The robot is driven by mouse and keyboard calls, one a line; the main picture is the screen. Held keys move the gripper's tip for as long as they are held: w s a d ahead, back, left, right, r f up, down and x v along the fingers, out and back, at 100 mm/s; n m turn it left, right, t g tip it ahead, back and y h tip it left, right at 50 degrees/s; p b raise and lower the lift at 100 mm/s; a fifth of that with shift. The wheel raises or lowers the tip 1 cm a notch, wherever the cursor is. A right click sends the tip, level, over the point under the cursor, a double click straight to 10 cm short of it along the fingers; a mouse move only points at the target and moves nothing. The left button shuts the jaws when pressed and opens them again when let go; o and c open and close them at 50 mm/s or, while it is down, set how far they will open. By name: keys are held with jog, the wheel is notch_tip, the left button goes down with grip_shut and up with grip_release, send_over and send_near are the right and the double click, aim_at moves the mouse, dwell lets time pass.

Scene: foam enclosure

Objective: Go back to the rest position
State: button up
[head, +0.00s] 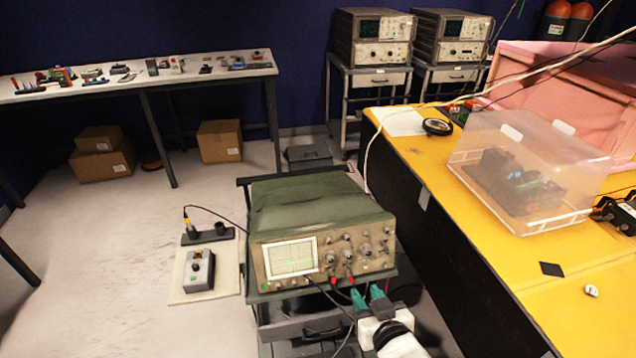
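My gripper (367,293) shows at the bottom, right of centre, at the end of my white arm. Its two green fingers stand apart with a gap between them, and I see nothing held there. The fingers point up toward the lower front of a green-topped oscilloscope (322,209). Whether they touch its front panel or its leads, I cannot tell. The oscilloscope's screen is lit and red plugs sit low on its panel. Dark leads hang near the fingers.
A yellow-topped bench (440,190) with a clear plastic box (560,165) stands on the right. Left of the oscilloscope, a grey switch box (199,272) sits on a pale board, with a probe in a dark holder (208,236) behind it. The floor at left is mostly clear.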

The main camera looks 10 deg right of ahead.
jog(key=s+d+f+m+g+h, duration=0.1)
jog(key=s+d+f+g, duration=0.25)
jog(key=s, duration=0.25)
jog(key=s+d+f+g+h, duration=0.1)
jog(key=s+d+f+g, duration=0.15)
jog(key=s+d, duration=0.2)
jog(key=s+f+g+y, duration=0.1)
jog(key=s+f+g, duration=0.2)
jog(key=s, duration=1.5)
jog(key=g, duration=0.3)
jog(key=shift+d+n+y, duration=0.3)
jog(key=shift+y, duration=0.1)
jog(key=shift+w, duration=0.15)
